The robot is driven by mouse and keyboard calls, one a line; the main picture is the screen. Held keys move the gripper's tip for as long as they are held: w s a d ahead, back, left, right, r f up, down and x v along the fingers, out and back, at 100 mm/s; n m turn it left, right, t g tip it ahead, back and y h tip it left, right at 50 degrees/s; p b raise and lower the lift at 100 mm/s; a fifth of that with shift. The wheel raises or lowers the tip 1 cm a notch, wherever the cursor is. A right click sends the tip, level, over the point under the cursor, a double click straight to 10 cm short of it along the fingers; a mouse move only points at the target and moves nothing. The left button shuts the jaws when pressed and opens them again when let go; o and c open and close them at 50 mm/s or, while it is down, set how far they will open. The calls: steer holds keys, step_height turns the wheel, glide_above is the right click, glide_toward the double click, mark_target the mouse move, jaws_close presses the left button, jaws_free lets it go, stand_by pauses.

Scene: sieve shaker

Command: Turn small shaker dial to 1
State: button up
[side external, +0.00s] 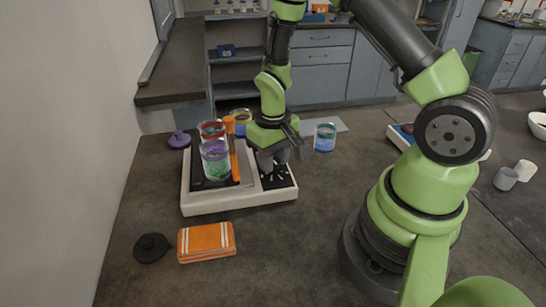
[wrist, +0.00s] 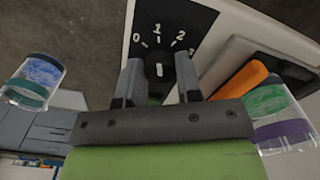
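The small shaker dial (wrist: 159,66) is a round black knob with a white line, on a black panel (wrist: 196,14) marked 0, 1, 2 and 3. The white line is nearly upright in the wrist view, roughly towards the 1. My gripper (wrist: 159,82) has one finger on each side of the dial, spread apart; I cannot tell whether they touch it. In the side external view my gripper (side external: 270,163) points down over the right part of the white shaker (side external: 222,206) and hides the dial.
Jars (side external: 215,163) and an orange upright bar (side external: 234,163) stand on the shaker, just left of my gripper. A blue-banded jar (side external: 325,137) stands to the right. An orange cloth (side external: 207,241) and a black lid (side external: 152,247) lie in front.

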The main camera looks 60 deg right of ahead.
steer(key=o, duration=0.4)
steer(key=shift+r, duration=0.1)
step_height(320, 180, up, 9)
steer(key=shift+r, duration=0.4)
steer(key=s+a+r+t+y, duration=0.1)
steer(key=s+a+r+t, duration=0.2)
steer(key=s+r, duration=0.3)
steer(key=s+a+r+t+y, duration=0.1)
steer(key=s+a+r+t, duration=0.3)
steer(key=r, duration=0.6)
steer(key=s, duration=0.2)
steer(key=shift+s+a+r, duration=0.15)
steer(key=shift+s+a, duration=0.1)
steer(key=shift+s, duration=0.15)
